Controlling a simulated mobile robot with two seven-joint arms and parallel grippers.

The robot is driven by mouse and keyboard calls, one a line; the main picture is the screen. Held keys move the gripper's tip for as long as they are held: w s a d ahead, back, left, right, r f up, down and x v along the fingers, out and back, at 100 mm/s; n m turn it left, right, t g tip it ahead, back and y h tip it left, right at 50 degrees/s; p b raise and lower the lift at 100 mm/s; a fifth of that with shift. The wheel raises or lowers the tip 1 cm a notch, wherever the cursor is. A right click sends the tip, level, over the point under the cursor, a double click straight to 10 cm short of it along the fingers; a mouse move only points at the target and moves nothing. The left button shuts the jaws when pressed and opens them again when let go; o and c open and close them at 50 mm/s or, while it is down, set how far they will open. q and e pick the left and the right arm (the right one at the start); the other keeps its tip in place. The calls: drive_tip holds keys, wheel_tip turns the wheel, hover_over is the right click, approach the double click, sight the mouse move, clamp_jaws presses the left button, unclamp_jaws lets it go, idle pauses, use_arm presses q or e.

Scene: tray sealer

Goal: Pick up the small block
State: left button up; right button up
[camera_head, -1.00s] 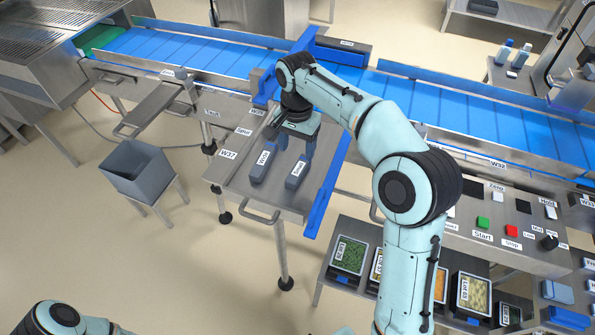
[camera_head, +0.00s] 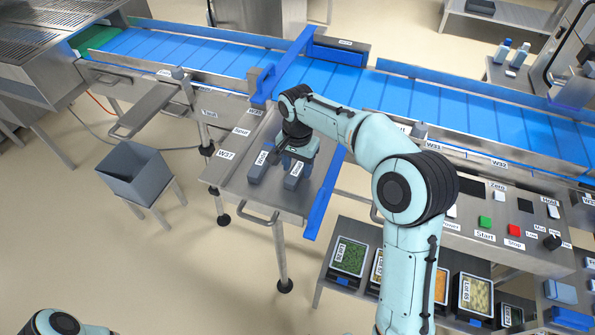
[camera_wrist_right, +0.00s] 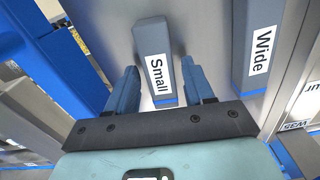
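The small block (camera_head: 291,183), grey with a white "Small" label, lies on the metal side table (camera_head: 234,181). In the right wrist view the small block (camera_wrist_right: 151,38) shows its label end and a blue strip between my fingers. My right gripper (camera_wrist_right: 158,68) is open, with one finger on each side of that labelled end; I cannot tell whether either finger touches it. In the head view my right gripper (camera_head: 294,160) is low over the block and partly hides it. My left gripper is out of view; only part of my left arm shows at the bottom left.
The wide block (camera_head: 256,174) lies just left of the small block; it also shows in the right wrist view (camera_wrist_right: 242,82). A blue rail (camera_head: 325,193) runs along the table's right side. The conveyor (camera_head: 220,50) is behind. A grey bin (camera_head: 136,174) stands left.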

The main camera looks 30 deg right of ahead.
clamp_jaws()
